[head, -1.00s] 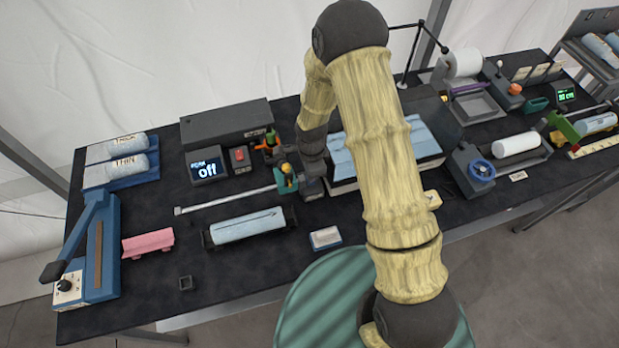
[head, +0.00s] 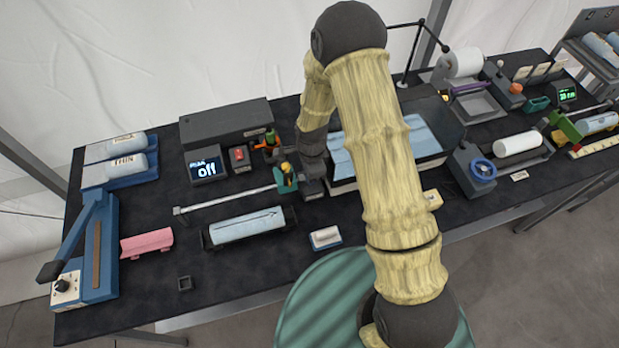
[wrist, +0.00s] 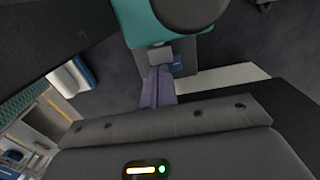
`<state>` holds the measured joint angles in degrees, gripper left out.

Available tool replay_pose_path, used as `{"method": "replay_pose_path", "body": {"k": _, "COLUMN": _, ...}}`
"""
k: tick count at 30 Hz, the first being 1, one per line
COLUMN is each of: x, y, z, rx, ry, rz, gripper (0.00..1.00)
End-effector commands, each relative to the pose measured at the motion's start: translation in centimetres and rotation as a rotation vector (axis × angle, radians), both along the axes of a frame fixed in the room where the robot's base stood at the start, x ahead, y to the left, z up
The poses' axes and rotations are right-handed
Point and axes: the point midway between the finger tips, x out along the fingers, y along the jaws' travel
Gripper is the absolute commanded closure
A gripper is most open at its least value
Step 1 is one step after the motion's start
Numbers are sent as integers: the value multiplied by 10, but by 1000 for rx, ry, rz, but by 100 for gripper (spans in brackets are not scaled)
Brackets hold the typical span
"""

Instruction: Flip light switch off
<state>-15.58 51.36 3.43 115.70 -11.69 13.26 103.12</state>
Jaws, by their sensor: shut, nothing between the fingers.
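I cannot tell the red switch's position. No lettering marks it as the light switch. My gripper, at the end of the arm, is to the right of this box, beside a teal and yellow slider (head: 286,178) on a pale rail. In the wrist view my gripper (wrist: 158,72) is shut and empty, its fingertips by a small grey block under the teal part (wrist: 135,22). Contact is unclear.
A long dark case (head: 226,122) stands behind the switch box. An orange and green tool (head: 267,141) lies between the box and my gripper. A pale blue roll (head: 246,225) lies in front of the rail.

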Motion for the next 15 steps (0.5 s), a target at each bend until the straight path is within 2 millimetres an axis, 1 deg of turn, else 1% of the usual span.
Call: {"method": "replay_pose_path", "body": {"k": 15, "x": 0, "y": 0, "z": -7, "rx": 0, "ry": 0, "rz": 1, "gripper": 100}}
